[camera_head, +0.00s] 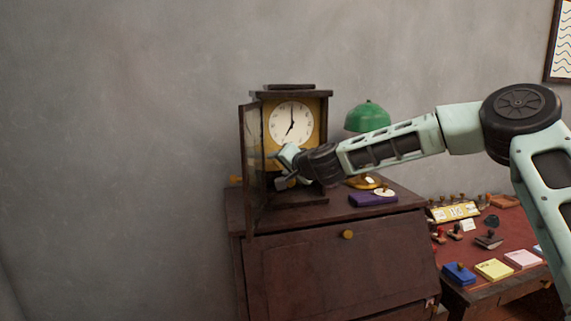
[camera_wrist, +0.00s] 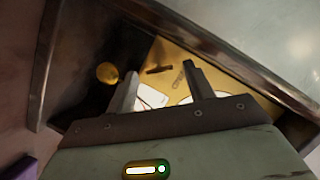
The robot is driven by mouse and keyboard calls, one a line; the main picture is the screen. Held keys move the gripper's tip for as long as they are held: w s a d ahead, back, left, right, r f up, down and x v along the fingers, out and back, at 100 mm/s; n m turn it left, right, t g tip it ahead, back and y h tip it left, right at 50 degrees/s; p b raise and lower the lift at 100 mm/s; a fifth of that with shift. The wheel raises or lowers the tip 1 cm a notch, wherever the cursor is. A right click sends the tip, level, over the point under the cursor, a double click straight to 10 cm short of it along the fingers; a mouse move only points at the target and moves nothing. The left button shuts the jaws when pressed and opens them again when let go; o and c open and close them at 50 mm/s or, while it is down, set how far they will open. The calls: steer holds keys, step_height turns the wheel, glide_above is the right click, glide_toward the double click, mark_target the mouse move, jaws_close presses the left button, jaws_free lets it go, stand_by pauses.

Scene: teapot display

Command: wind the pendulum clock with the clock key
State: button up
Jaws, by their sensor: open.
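The pendulum clock (camera_head: 291,122) stands on the wooden cabinet, its glazed door (camera_head: 250,165) swung open to the left. Its white dial shows about seven o'clock. My gripper (camera_head: 280,169) is open at the lower front of the clock, beside the door. In the wrist view, my gripper (camera_wrist: 161,70) has its two fingers apart, with the yellow clock front (camera_wrist: 168,54) beyond them. A small dark T-shaped piece (camera_wrist: 159,70), perhaps the clock key, shows between the fingertips, apparently not gripped. A round brass piece (camera_wrist: 107,72), possibly the pendulum bob, is left of the fingers.
A green-shaded lamp (camera_head: 367,117) stands right of the clock, behind my arm. A purple box (camera_head: 372,200) lies on the cabinet top (camera_head: 300,219). The red-topped desk (camera_head: 470,250) at right holds stamps and notepads. The wall space left of the clock is clear.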

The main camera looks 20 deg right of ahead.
steer(key=c, duration=1)
steer(key=shift+f+b, duration=0.15)
steer(key=shift+b, duration=0.35)
steer(key=b, duration=0.1)
steer(key=m+b, duration=0.1)
steer(key=b, duration=0.1)
steer(key=shift+d+f+m+t+y, duration=0.15)
steer(key=shift+f+m+t+y, duration=0.15)
steer(key=shift+f, duration=0.05)
steer(key=m+b, duration=0.1)
steer(key=b, duration=0.3)
steer(key=m+t+y+b, duration=0.1)
steer(key=m+b, duration=0.1)
steer(key=b, duration=0.3)
steer(key=shift+f, duration=0.3)
steer(key=m+t+b, duration=0.1)
steer(key=m+b, duration=0.3)
steer(key=b, duration=0.3)
steer(key=shift+y, duration=0.4)
steer(key=shift+r+m+t+b, duration=0.3)
steer(key=shift+m+t+b, duration=0.4)
steer(key=shift+b, duration=0.55)
steer(key=shift+r+m, duration=0.15)
steer(key=shift+m, duration=0.15)
steer(key=shift+r, duration=0.1)
